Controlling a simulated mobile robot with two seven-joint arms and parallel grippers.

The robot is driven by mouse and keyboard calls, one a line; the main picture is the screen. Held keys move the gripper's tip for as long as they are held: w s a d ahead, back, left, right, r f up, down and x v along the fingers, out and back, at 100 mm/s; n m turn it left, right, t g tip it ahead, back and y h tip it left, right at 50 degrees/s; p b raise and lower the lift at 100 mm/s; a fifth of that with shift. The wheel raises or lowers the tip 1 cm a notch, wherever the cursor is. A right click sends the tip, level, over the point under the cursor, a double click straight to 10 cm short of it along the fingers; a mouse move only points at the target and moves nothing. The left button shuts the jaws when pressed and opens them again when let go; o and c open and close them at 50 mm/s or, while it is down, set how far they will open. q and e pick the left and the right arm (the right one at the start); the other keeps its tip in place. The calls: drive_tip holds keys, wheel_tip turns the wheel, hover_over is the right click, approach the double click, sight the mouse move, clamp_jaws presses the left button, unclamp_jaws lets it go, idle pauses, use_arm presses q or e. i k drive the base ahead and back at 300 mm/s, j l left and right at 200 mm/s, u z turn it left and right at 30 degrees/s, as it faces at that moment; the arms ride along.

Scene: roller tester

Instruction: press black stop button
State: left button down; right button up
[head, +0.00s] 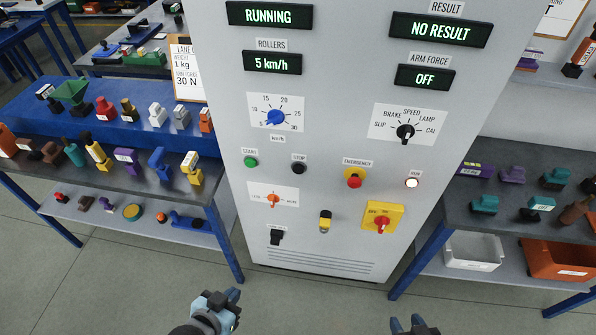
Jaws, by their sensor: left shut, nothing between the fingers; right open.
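The black stop button (298,168) sits on the grey cabinet front, under a small label reading STOP. It is between the green start button (250,162) on its left and the red emergency button (354,181) on its right. My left gripper (234,297) is shut and empty, low in the head view, below and apart from the cabinet panel. My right gripper (412,322) is open at the bottom edge, partly cut off by the frame. Neither gripper touches the stop button, and nothing covers it.
The cabinet displays (270,15) read RUNNING, 5 km/h, NO RESULT and OFF. A blue knob (275,117), a black selector (405,132), a lit run lamp (411,183) and a yellow-red switch (382,222) share the panel. Loaded benches flank the cabinet; floor in front is clear.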

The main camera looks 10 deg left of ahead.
sight(297, 169)
drive_tip(key=j+z, duration=0.2)
drive_tip(key=z, duration=0.15)
drive_tip(key=k+j+z, duration=0.1)
drive_tip(key=z, duration=0.25)
drive_tip(key=k+j+z, duration=0.15)
drive_tip(key=z, duration=0.2)
